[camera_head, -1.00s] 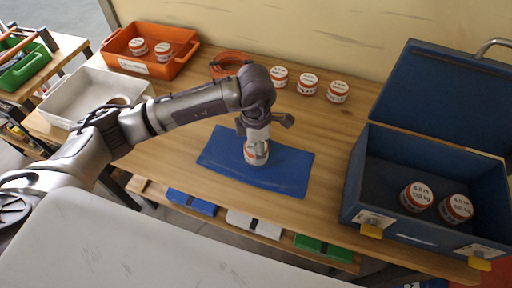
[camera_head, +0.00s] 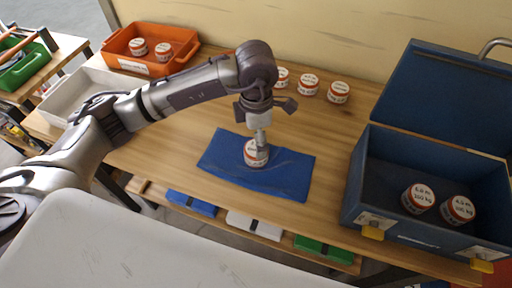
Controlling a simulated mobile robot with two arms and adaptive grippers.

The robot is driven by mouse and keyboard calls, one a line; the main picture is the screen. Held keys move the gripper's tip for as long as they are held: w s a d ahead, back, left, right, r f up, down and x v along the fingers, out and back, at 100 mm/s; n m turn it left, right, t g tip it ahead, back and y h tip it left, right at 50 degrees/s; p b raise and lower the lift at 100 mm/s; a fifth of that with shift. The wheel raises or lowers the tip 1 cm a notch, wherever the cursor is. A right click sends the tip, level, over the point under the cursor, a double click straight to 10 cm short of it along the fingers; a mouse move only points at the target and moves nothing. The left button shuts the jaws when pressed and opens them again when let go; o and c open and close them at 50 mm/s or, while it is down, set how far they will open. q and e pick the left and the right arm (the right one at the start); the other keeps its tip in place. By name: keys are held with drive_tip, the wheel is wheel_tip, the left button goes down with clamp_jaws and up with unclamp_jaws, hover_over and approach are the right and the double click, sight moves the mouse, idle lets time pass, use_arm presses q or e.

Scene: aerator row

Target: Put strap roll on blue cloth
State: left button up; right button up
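A white strap roll with an orange-red rim (camera_head: 254,156) rests on the blue cloth (camera_head: 285,180), near the cloth's middle. My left gripper (camera_head: 263,146) points down from above, its fingers at the roll's upper right side and covering part of it. The fingers are seen nearly edge-on, so the gap between them is hard to see. The gripper sits higher while the roll has stayed down, so it looks let go. My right gripper is not in view.
More rolls stand at the table's back (camera_head: 308,85). An open blue case (camera_head: 352,190) at the right holds two rolls. An orange crate (camera_head: 181,65) with two rolls and a white tray (camera_head: 62,98) are at the left. My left arm spans the table's left half.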

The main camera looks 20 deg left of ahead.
use_arm(q)
wheel_tip(320, 180, up, 7)
drive_tip(key=b, duration=0.1)
idle(0.7)
